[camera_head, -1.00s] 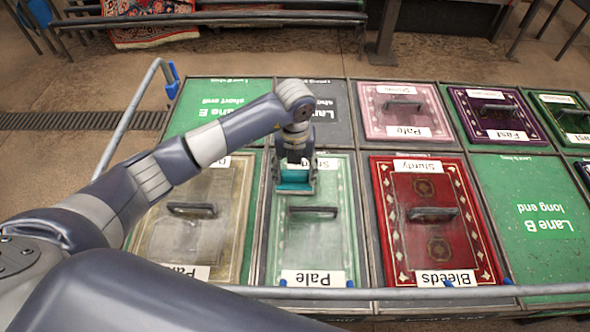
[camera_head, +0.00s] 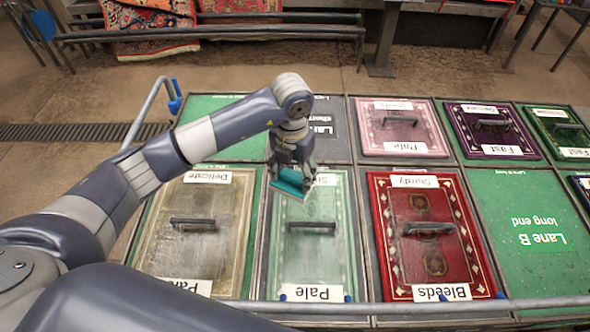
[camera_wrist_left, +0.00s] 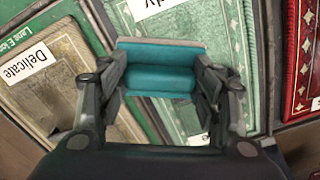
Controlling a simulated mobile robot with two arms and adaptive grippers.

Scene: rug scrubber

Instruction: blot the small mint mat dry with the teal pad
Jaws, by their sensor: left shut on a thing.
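The small mint mat (camera_head: 315,255) lies in the middle of the front row, with a "Pale" label at its near edge and a dark handle across it. My left gripper (camera_head: 290,183) is over the mat's far left part, shut on the teal pad (camera_head: 284,188). In the left wrist view the teal pad (camera_wrist_left: 157,72) sits between both fingers, tilted, with the mint mat (camera_wrist_left: 232,70) beneath and beyond it. I cannot tell whether the pad touches the mat. My right gripper is not in view.
A beige mat (camera_head: 196,240) labelled "Delicate" lies left of the mint mat, and a red mat (camera_head: 385,262) lies right. Each has a raised dark handle. A pink mat (camera_head: 375,135) lies behind. A metal rail (camera_head: 400,305) runs along the front edge.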

